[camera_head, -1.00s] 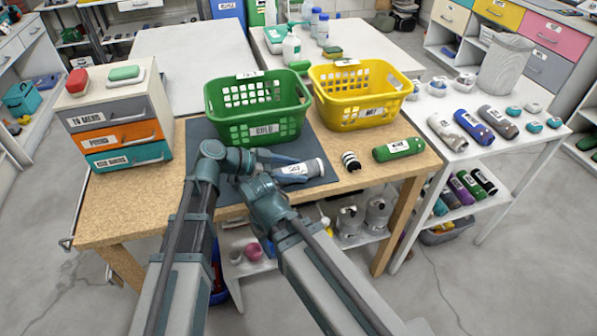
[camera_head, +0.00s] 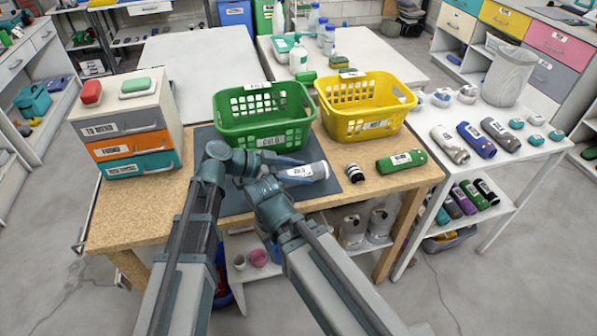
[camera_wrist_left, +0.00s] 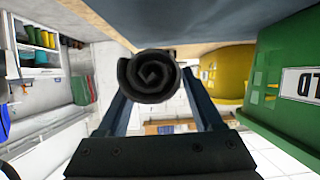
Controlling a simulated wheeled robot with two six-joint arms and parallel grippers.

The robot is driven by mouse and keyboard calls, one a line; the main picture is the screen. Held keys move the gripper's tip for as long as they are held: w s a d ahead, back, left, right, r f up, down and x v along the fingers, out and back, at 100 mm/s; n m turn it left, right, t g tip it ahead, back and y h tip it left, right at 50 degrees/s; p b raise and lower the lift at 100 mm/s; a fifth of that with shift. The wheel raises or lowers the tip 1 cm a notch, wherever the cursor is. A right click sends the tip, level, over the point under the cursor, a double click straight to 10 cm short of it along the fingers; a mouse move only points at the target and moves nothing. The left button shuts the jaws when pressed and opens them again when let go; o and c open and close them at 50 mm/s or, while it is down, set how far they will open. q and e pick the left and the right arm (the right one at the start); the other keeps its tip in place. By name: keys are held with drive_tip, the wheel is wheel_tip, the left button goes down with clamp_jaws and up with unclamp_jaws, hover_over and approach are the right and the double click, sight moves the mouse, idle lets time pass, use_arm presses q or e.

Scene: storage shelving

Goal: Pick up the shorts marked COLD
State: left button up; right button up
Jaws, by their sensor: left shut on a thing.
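The label is too small to read surely. I cannot tell whether the roll touches the mat. In the left wrist view, the roll's dark spiral end (camera_wrist_left: 151,77) shows between the fingers. A green basket (camera_head: 264,137) stands just behind the gripper, its label appearing to read COLD; it is also at the right of the left wrist view (camera_wrist_left: 275,110). My right gripper cannot be made out.
A yellow basket (camera_head: 365,125) stands right of the green one. A small black-and-white roll (camera_head: 354,173) and a green roll (camera_head: 402,161) lie to the right. A drawer unit (camera_head: 128,130) stands at the table's left. Several rolls lie on the white right-hand table (camera_head: 463,170).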

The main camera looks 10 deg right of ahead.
sight(298, 169)
use_arm(q)
wheel_tip(298, 169, up, 7)
drive_tip(key=p, duration=0.5)
drive_tip(key=shift+f+p, duration=0.15)
drive_tip(key=shift+p, duration=0.15)
